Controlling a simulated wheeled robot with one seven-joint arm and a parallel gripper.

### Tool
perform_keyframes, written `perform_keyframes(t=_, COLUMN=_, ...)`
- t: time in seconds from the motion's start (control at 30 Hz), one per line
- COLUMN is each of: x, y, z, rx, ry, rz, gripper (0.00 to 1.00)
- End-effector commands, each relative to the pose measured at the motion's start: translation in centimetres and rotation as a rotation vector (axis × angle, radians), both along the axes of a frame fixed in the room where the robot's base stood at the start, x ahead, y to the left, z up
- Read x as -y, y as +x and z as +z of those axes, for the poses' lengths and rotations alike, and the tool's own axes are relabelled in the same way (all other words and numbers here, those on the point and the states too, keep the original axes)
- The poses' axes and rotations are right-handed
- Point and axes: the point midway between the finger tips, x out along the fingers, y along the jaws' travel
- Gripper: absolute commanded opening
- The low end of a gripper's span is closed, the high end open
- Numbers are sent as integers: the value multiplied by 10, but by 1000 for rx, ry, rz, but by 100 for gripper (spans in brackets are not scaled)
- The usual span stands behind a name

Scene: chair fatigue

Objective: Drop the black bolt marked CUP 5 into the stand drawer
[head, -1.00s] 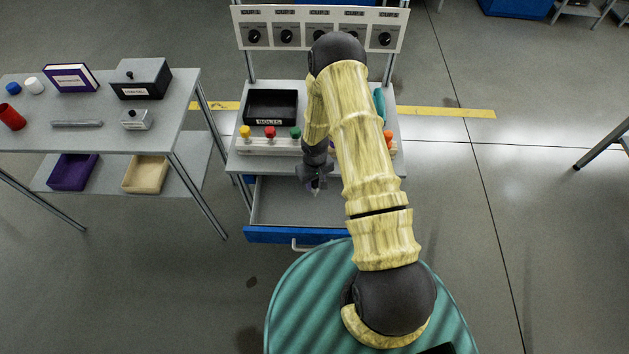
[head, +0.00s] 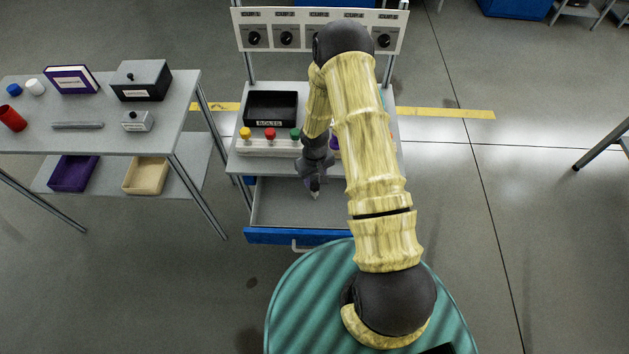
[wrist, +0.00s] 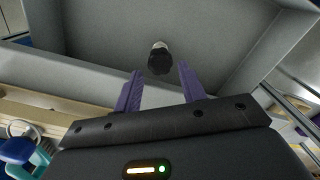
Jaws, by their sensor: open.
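The stand drawer (head: 278,205) is pulled open below the stand's top, with a blue front. My gripper (head: 315,190) is over the drawer in the head view. In the wrist view my gripper (wrist: 158,85) is open, its two purple fingers apart. A black bolt (wrist: 160,62) with a knobbed dark head and a pale end shows inside the drawer, just beyond the fingertips and apart from both fingers. I cannot tell whether it rests on the drawer floor or is in the air. No marking on it can be read.
A black bin labelled BOLTS (head: 270,107) and a rack of coloured knobs (head: 268,145) stand on the stand top behind the drawer. A panel of dials (head: 287,37) rises behind. A grey table (head: 90,130) with boxes stands at left.

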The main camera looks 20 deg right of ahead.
Motion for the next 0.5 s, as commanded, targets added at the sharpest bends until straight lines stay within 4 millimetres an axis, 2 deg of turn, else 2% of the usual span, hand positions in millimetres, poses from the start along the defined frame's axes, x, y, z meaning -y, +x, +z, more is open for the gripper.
perform_keyframes(t=0.3, x=0, y=1, z=57, rx=4, ry=1, rz=-2, gripper=41)
perform_keyframes(t=0.5, x=0, y=1, z=84, rx=2, ry=0, rz=-1, gripper=41)
